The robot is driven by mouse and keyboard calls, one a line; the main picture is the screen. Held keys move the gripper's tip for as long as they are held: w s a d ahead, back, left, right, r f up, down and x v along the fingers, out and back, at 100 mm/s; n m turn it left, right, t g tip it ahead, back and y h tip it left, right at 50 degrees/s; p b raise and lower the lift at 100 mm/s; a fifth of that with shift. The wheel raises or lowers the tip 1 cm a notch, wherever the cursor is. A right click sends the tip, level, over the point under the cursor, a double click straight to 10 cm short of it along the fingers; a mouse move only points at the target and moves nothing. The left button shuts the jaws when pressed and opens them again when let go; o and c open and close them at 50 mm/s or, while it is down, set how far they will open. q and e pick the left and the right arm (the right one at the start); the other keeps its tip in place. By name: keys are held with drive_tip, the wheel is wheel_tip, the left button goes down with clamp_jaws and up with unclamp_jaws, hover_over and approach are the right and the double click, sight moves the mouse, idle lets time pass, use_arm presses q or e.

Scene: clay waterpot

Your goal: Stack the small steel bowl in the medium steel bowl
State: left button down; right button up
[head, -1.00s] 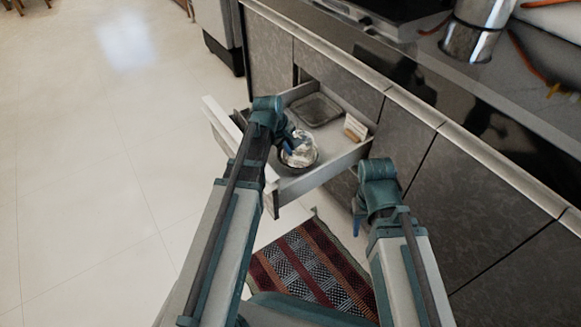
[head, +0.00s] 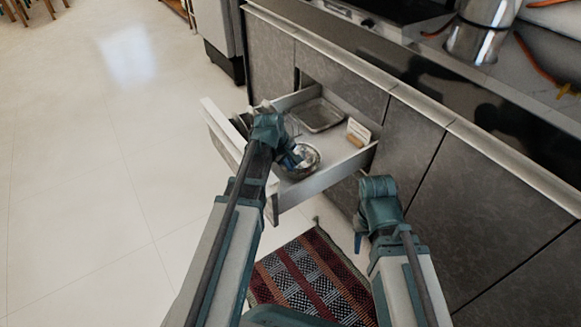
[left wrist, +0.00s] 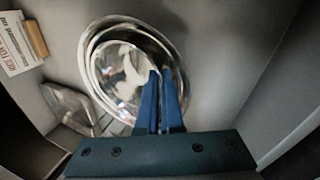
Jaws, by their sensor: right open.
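The medium steel bowl (head: 312,171) stands in the open drawer, partly hidden by my left arm. In the left wrist view its wide shiny rim (left wrist: 184,62) surrounds the small steel bowl (left wrist: 112,82), which sits inside it or just within its rim; exact contact beneath is hidden. My left gripper (head: 293,161) reaches down at the bowls. In the left wrist view its blue fingers (left wrist: 160,72) are close together with the small bowl's rim between them. My right gripper (head: 358,243) is open and empty, in front of the cabinets, outside the drawer.
The drawer (head: 316,184) has raised walls around the bowls. A rectangular metal tray (head: 319,115) lies at its back, and a small card on a wooden holder (head: 357,133) stands at its right. A patterned rug (head: 310,275) lies on the floor below.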

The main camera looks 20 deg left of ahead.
use_arm(q)
drive_tip(key=shift+f, duration=0.15)
drive_tip(key=c, duration=1.3)
unclamp_jaws()
drive_tip(key=shift+c, duration=0.2)
drive_tip(key=p+v, duration=1.1)
drive_tip(key=v, duration=0.1)
drive_tip(key=s+d+m+g+y, duration=0.3)
drive_tip(key=s+d+m, duration=1.3)
drive_tip(key=d, duration=0.1)
drive_tip(key=shift+s+f+g, duration=0.4)
drive_tip(key=shift+f, duration=0.1)
drive_tip(key=shift+r, duration=0.1)
